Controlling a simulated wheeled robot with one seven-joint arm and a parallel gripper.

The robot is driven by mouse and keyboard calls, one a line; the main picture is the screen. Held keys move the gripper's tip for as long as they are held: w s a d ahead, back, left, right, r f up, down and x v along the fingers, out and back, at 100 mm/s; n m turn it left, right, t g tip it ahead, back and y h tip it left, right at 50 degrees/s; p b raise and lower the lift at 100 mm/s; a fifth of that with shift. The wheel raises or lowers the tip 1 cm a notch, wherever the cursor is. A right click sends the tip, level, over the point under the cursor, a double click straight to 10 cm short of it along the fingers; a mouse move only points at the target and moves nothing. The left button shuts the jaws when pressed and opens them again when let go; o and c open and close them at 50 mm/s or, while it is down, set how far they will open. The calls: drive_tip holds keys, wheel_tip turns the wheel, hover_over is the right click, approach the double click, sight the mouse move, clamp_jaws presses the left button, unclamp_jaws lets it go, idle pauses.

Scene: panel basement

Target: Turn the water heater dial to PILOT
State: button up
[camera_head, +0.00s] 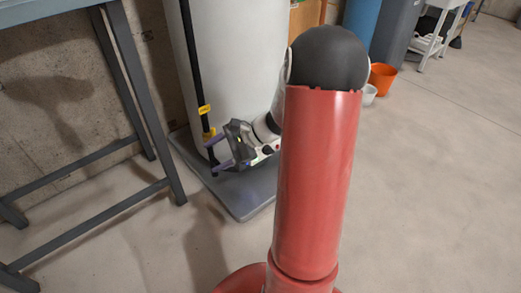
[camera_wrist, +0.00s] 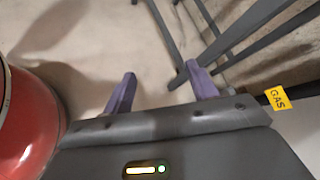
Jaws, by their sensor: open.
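The water heater (camera_head: 238,60) is a tall white tank standing on a grey slab behind my arm. Its dial cannot be made out in either view; my gripper and arm cover part of the tank's lower front. My gripper (camera_head: 211,157) is low in front of the tank, near the foot of the black gas pipe (camera_head: 190,60). A yellow GAS label (camera_wrist: 278,97) shows just right of the gripper there.
A grey metal table frame (camera_head: 140,85) stands at the left, and its legs also show in the wrist view (camera_wrist: 215,50). The grey slab (camera_head: 240,197) edges the floor below the tank. An orange bucket (camera_head: 382,77) stands at the back right. The right floor is open.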

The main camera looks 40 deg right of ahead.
drive_tip(key=w+d+f+m+t+h+b, duration=0.1)
drive_tip(key=w+d+f+m+t+b, duration=0.25)
drive_tip(key=d+f+m+t, duration=0.75)
drive_tip(key=m+t+h+b, duration=0.1)
drive_tip(key=m+h, duration=0.7)
drive_tip(key=m, duration=0.1)
approach(272, 154)
drive_tip(key=w, duration=0.8)
drive_tip(key=w+b, duration=0.1)
drive_tip(key=w, duration=0.2)
drive_tip(key=shift+a+r, duration=0.1)
drive_tip(key=shift+a, duration=0.3)
drive_tip(key=shift+c, duration=0.2)
drive_tip(key=c, duration=0.9)
